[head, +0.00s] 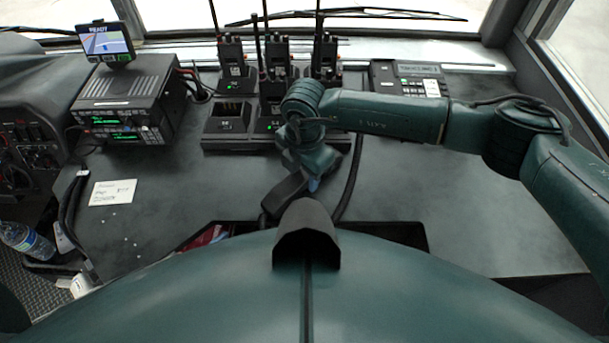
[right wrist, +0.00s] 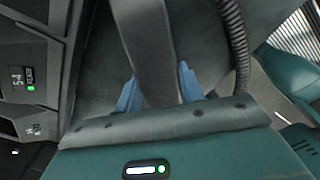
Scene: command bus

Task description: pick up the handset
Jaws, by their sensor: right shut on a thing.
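The handset (head: 284,194) is a dark, elongated piece low in the middle of the head view, just beyond my own body. My right gripper (head: 312,184), with blue fingertips, reaches down to it and is shut on it. In the right wrist view the blue fingertips (right wrist: 158,92) press on both sides of the handset's dark grip (right wrist: 146,40). I cannot tell whether the handset touches the dash surface. Its ends are partly hidden by my body and arm. My left gripper is out of view.
A dark cord (head: 349,180) runs beside the handset; its ribbed length (right wrist: 238,45) shows close to the gripper. A charger rack (head: 225,140) with several radios stands behind. A radio stack (head: 130,95) and a paper note (head: 113,192) are left. The right dash (head: 440,200) is clear.

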